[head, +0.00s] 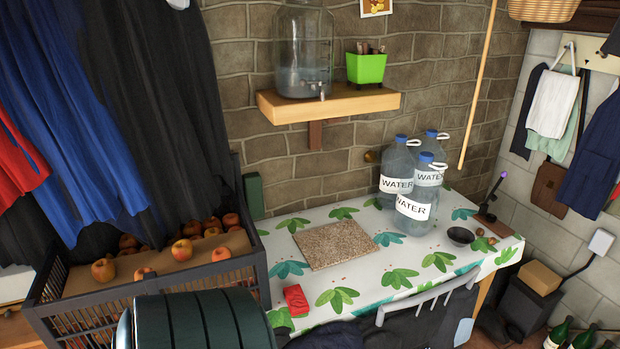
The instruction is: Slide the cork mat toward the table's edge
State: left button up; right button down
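The cork mat (335,244) is a speckled brown square. It lies flat on the left half of the table (365,287), whose white cover has a green and teal leaf print. Bare cover shows on all sides of the mat, and nothing rests on it. Neither of my grippers shows in the head view.
A red block (295,299) lies in front of the mat. Water bottles (412,208) and a dark bowl (460,236) stand to its right. A crate of apples (160,287) is at the left. A chair (428,301) with dark cloth stands at the front edge.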

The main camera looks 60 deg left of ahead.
aim_at(328, 245)
jog(key=i+u, duration=0.25)
jog(key=u, duration=0.15)
jog(key=i+u, duration=0.2)
jog(key=u, duration=0.25)
jog(key=i+l+u, duration=0.15)
jog(key=u, duration=0.25)
jog(key=i+u, duration=0.15)
jog(key=u, duration=0.25)
jog(key=i+u, duration=0.1)
jog(key=u, duration=0.3)
jog(key=i+l+u, duration=0.15)
jog(key=u, duration=0.2)
jog(key=i+l+u, duration=0.1)
jog(key=u, duration=0.3)
